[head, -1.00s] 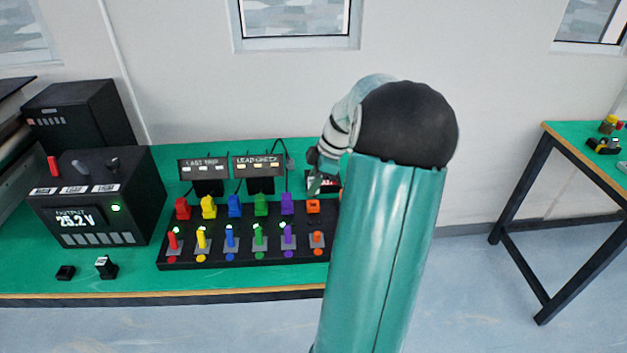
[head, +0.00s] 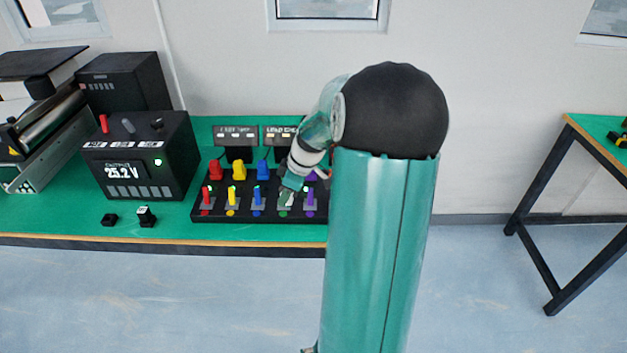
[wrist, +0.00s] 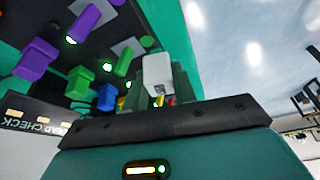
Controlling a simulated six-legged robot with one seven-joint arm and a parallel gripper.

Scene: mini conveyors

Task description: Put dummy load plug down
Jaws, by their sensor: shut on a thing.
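My gripper (wrist: 163,84) is shut on a small block with a pale grey-white face, which I take to be the dummy load plug (wrist: 157,68). In the head view my gripper (head: 287,192) is over the right part of the black switch panel (head: 215,217), near the green switch. The held plug cannot be made out there. My arm hides the panel's right end. Whether the plug touches anything below cannot be told.
The panel carries several coloured plugs and levers. Left of it stand a black power unit (head: 140,163) reading 25.2 V and two small black blocks (head: 109,220) (head: 146,217). Bare green bench (head: 185,232) lies between these blocks and the panel. Two small displays stand behind the panel.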

